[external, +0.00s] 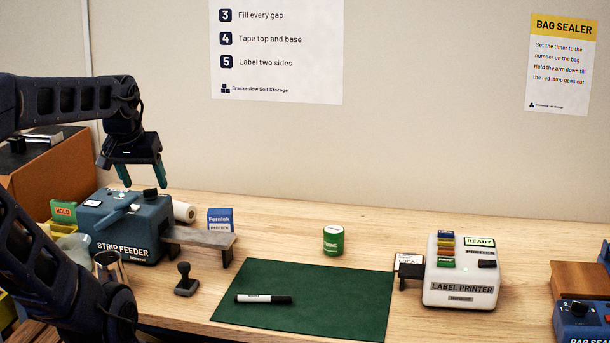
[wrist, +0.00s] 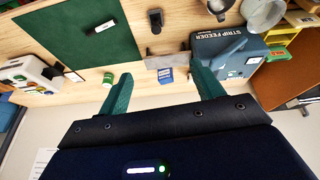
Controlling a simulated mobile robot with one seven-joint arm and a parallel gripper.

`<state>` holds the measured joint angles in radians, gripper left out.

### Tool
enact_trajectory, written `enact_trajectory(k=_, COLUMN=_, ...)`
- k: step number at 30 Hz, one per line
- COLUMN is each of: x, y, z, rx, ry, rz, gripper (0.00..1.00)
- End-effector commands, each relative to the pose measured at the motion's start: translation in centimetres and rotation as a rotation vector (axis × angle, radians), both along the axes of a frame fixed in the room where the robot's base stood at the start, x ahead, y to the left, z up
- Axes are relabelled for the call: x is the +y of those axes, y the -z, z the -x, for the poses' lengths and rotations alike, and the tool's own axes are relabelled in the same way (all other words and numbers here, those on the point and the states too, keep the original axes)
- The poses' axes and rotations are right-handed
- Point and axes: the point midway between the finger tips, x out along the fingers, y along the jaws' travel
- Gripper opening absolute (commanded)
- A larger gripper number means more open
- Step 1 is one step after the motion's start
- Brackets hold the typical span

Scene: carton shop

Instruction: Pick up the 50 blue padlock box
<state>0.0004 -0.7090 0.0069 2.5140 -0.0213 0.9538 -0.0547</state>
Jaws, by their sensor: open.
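The blue padlock box (external: 220,221) is a small blue and white carton standing on the wooden table, behind the grey ledge of the strip feeder. Its label reads roughly "Fernlok padlock"; I cannot read a 50 on it. In the wrist view the box (wrist: 166,76) shows between my two fingers, farther off on the table. My gripper (external: 142,178) is open and empty, with teal fingers pointing down. It hangs in the air above the strip feeder, to the left of the box and higher. The fingers (wrist: 161,73) also show spread apart in the wrist view.
The strip feeder (external: 120,238) stands left of the box with its ledge (external: 200,237) in front. A white roll (external: 184,211) is close on the left. A stamp (external: 185,280), green mat (external: 330,313), marker (external: 263,299), green tin (external: 333,240) and label printer (external: 461,272) spread rightward.

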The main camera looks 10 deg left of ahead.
Motion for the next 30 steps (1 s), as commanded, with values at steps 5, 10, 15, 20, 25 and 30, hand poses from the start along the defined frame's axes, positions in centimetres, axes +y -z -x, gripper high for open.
enact_trajectory(k=5, x=-0.4, y=0.0, z=-3.9, rx=0.055, ry=-0.143, rz=0.102, gripper=0.66)
enact_trajectory(k=10, x=-0.7, y=0.3, z=-7.8, rx=0.11, ry=-0.299, rz=0.2, gripper=0.66)
enact_trajectory(k=15, x=-0.9, y=1.1, z=-11.9, rx=0.167, ry=-0.459, rz=0.291, gripper=0.66)
enact_trajectory(k=20, x=-0.9, y=2.4, z=-15.9, rx=0.222, ry=-0.614, rz=0.367, gripper=0.66)
enact_trajectory(k=25, x=-0.7, y=4.2, z=-20.0, rx=0.284, ry=-0.786, rz=0.441, gripper=0.66)
enact_trajectory(k=30, x=-0.4, y=6.6, z=-24.2, rx=0.345, ry=-0.961, rz=0.506, gripper=0.66)
